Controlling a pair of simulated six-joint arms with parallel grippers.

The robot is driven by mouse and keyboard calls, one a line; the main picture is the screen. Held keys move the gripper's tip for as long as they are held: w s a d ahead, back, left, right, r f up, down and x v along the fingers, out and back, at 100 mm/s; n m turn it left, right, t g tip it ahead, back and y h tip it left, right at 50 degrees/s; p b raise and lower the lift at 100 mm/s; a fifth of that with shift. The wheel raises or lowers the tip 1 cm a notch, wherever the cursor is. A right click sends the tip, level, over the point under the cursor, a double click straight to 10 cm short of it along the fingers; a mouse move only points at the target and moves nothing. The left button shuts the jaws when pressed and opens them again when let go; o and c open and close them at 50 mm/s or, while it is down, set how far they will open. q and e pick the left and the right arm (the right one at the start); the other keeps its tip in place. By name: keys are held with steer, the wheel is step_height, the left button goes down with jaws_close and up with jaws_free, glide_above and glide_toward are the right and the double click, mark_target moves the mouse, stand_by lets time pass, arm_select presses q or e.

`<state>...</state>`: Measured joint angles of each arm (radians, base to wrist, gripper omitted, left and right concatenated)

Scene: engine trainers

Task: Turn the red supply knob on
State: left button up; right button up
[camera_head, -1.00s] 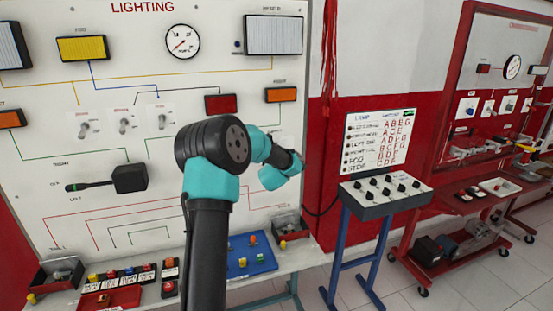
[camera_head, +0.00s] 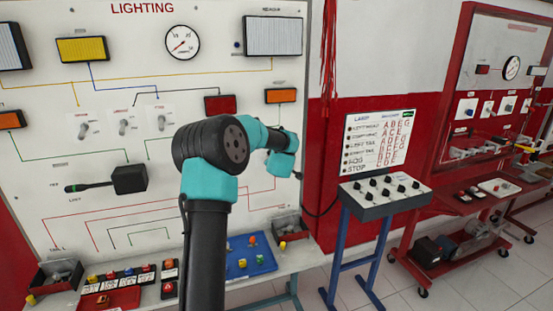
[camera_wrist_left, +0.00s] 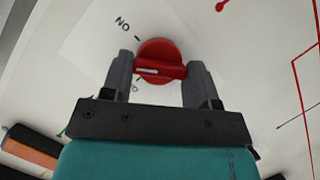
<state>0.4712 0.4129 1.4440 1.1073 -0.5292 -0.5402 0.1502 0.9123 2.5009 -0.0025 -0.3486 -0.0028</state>
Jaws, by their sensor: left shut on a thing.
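The red supply knob (camera_wrist_left: 158,48) is a round red disc with a raised bar handle, on a white panel in the left wrist view. My left gripper (camera_wrist_left: 161,66) is shut on it, with one grey finger at each end of the bar. A pale mark on the left end of the bar points nearer the lower, partly hidden label than the "ON" label (camera_wrist_left: 123,22), which appears upside down. In the head view the arm hides the knob and fingers. My right gripper is not in view.
The white LIGHTING board (camera_head: 60,215) carries toggle switches, lamps and a black stalk lever (camera_head: 128,180). Below is a bench with a blue tray (camera_head: 265,268) and small parts bins (camera_head: 60,275). A switch console (camera_head: 385,205) on blue legs stands to the right.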

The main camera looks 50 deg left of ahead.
arm_select(q)
steer(key=shift+w+r+m+g+y, duration=0.1)
steer(key=shift+m+g+y, duration=0.15)
steer(key=shift+m+g, duration=0.8)
steer(key=shift+w+r+m+g+y, duration=0.1)
steer(key=shift+m+g+y, duration=0.3)
steer(key=shift+m, duration=1.05)
steer(key=shift+g, duration=0.25)
steer(key=o, duration=0.9)
steer(key=shift+d+f, duration=0.1)
steer(key=v, duration=1.7)
steer(key=shift+s+r, duration=0.15)
steer(key=shift+r, duration=0.1)
